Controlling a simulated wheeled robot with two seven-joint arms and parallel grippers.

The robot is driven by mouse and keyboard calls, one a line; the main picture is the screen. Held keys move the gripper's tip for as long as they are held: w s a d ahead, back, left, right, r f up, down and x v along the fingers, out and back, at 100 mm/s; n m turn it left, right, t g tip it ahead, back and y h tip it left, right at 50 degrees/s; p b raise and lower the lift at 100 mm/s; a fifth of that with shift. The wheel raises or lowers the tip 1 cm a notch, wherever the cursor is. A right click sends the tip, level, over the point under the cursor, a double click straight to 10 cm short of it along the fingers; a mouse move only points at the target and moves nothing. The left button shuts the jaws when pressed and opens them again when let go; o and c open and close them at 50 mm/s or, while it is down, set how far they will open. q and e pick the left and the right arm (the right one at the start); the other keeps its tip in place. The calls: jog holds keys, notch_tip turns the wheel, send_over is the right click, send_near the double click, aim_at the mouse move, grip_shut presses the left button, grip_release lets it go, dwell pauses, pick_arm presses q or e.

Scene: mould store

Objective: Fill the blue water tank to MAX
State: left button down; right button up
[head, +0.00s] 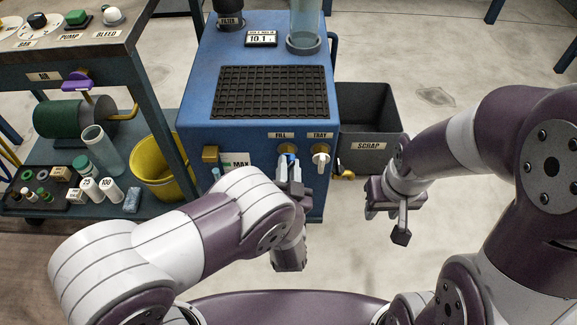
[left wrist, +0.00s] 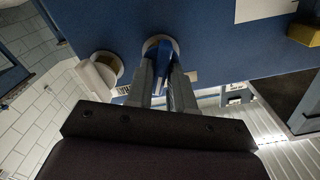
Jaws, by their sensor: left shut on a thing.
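The blue water tank (head: 265,45) stands in the middle of the head view, with a black grid on top. Its front has a blue-handled tap (head: 288,155) under a FILL label (head: 281,135) and a white tap (head: 320,158) under a TRAY label. My left gripper (head: 291,170) is shut on the blue FILL tap handle, also seen in the left wrist view (left wrist: 162,52). My right gripper (head: 386,212) hangs empty to the right, its jaws apart.
A grey SCRAP bin (head: 375,100) stands right of the tank. A yellow bucket (head: 155,165) and a cluttered bench with a lower shelf (head: 60,205) stand to the left. A small display (head: 261,38) on the tank reads about 10.1. Floor at the right is mostly clear.

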pick_arm(q)
jog(key=n+p, duration=0.1)
jog(key=n, duration=0.4)
jog(key=shift+a, duration=0.15)
jog(key=c, duration=1.1)
grip_release()
jog(key=shift+c, duration=0.2)
